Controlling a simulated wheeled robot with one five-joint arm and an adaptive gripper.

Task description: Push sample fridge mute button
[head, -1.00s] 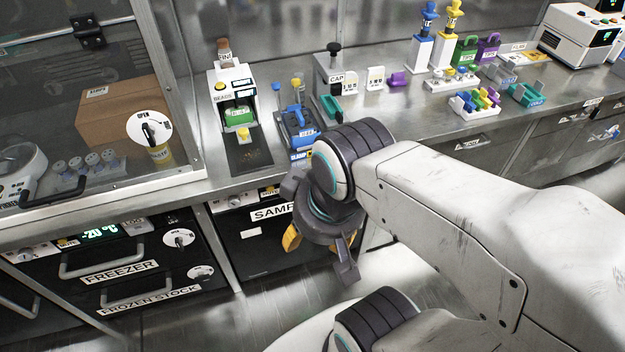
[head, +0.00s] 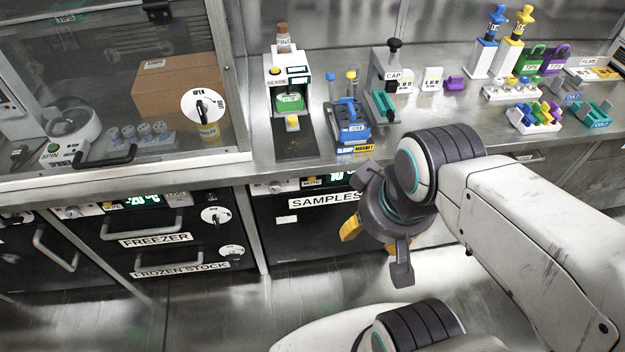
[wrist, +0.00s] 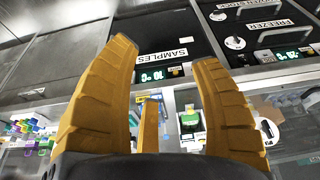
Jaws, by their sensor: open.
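The sample fridge (head: 305,236) is a dark under-bench unit with a white SAMPLES label. Its top strip has a white MUTE label (head: 313,181) with a small yellow button (head: 304,182) beside it and a green display partly hidden by my arm. My gripper (head: 376,250) is open and empty, in front of the fridge's right part and apart from it. In the wrist view the picture is upside down; my gripper's yellow fingers (wrist: 163,55) are spread, with the fridge front (wrist: 165,35) and its MUTE label (wrist: 176,71) seen between them.
The freezer (head: 170,222) with its own MUTE label and handles is left of the fridge. The steel bench (head: 235,168) above holds a bead dispenser (head: 290,95), a blue magnet rack (head: 350,125) and colourful racks. Floor in front is clear.

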